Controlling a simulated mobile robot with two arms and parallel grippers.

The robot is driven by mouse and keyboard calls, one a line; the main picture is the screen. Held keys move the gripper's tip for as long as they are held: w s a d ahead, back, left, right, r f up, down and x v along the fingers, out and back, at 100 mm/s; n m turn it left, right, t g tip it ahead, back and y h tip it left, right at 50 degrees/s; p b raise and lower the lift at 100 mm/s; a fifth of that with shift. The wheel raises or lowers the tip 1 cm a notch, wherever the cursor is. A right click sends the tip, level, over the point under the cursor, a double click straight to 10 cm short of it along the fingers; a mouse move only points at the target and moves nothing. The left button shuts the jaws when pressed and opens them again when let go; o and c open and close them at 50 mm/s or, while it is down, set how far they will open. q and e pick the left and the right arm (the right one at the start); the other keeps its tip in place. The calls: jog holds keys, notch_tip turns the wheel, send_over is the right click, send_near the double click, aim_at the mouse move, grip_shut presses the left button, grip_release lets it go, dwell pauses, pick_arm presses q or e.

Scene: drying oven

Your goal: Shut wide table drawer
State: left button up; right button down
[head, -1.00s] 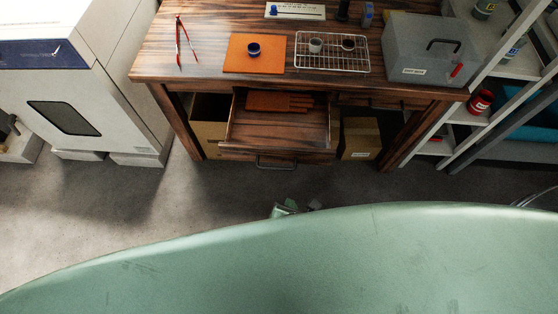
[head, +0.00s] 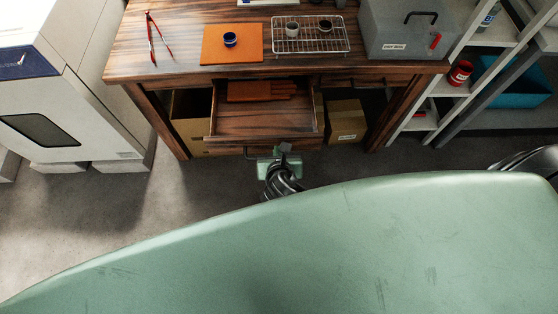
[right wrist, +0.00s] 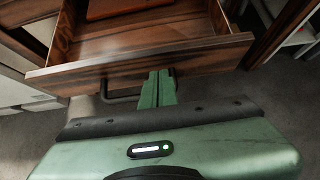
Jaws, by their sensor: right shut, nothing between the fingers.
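The wide wooden drawer (head: 228,122) stands pulled out under the table (head: 130,62), with an orange item (head: 258,92) inside. Its front (right wrist: 200,57) fills the upper part of the right wrist view. A dark bar handle (right wrist: 118,98) sits on that front, partly hidden. My right gripper (head: 284,150) is at the drawer front, by the right part of the handle. In the right wrist view its green fingers (right wrist: 159,80) are shut together with nothing between them, and their tips are close to the front. Whether they touch it cannot be told. My left gripper is not in view.
An orange mat (head: 212,57) with a blue cup, a wire rack (head: 338,47) and a grey box (head: 385,42) are on the tabletop. Cardboard boxes (head: 345,125) stand under the table. A white oven (head: 80,95) is at left, shelves (head: 455,100) at right. Floor in front is open.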

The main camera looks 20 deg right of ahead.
aim_at(278, 135)
jog(key=shift+w+d, duration=0.15)
jog(key=shift+w, duration=0.45)
jog(key=shift+w+d, duration=0.15)
jog(key=shift+w, duration=0.4)
jog(key=shift+w+d+r+p, duration=0.1)
jog(key=shift+w+r+p, duration=0.15)
jog(key=shift+p, duration=0.15)
jog(key=w+p, duration=0.2)
jog(key=w+d+p, duration=0.1)
jog(key=shift+w+r, duration=0.25)
jog(key=w+p, duration=0.1)
jog(key=w, duration=0.1)
jog(key=w+d, duration=0.1)
jog(key=w, duration=0.1)
jog(key=shift+d+f+p, duration=0.15)
jog(key=shift+p, duration=0.2)
jog(key=w+d, duration=0.1)
jog(key=w, duration=0.3)
jog(key=w+d+b, duration=0.1)
jog(key=w, duration=0.2)
jog(key=w+d+b, duration=0.1)
jog(key=w, duration=0.3)
jog(key=shift+w+d+f, duration=0.15)
jog(key=shift+w+f, duration=0.2)
jog(key=shift+f, duration=0.05)
jog(key=shift+w+d, duration=0.25)
jog(key=shift+w, duration=0.55)
